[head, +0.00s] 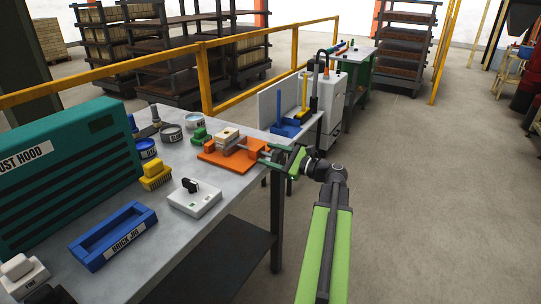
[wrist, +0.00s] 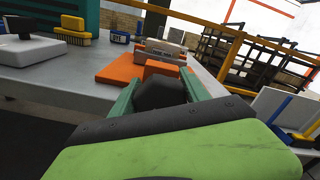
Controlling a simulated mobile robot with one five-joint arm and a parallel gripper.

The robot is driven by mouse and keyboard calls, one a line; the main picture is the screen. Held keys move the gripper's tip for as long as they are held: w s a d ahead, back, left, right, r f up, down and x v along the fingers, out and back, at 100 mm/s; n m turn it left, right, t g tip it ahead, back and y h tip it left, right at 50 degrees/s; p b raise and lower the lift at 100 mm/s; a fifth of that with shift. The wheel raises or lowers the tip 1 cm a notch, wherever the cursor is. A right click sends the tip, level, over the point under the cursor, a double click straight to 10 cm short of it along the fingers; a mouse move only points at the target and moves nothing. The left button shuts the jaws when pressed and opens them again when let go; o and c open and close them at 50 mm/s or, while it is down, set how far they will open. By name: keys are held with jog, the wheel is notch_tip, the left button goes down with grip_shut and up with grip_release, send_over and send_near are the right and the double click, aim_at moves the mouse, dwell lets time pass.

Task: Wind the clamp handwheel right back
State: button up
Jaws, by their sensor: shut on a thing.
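The clamp has an orange base (head: 213,155) at the right edge of the grey bench, and it also shows ahead in the wrist view (wrist: 118,70). A pale block (head: 227,135) sits in the clamp. My gripper (head: 276,157) reaches in from the right at the bench's edge. In the wrist view its two green fingers (wrist: 162,95) stand either side of a dark, blocky handwheel (wrist: 160,94), and they are shut on it. My gripper hides much of the wheel in the head view, and its turn angle cannot be told.
A white switch box (head: 194,198), yellow brush (head: 156,175), blue brick jig (head: 113,236) and teal dust hood (head: 68,170) stand on the bench. A yellow rail (head: 200,80) runs behind.

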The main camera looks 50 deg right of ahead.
jog(key=shift+n, duration=0.6)
jog(key=o, duration=1.3)
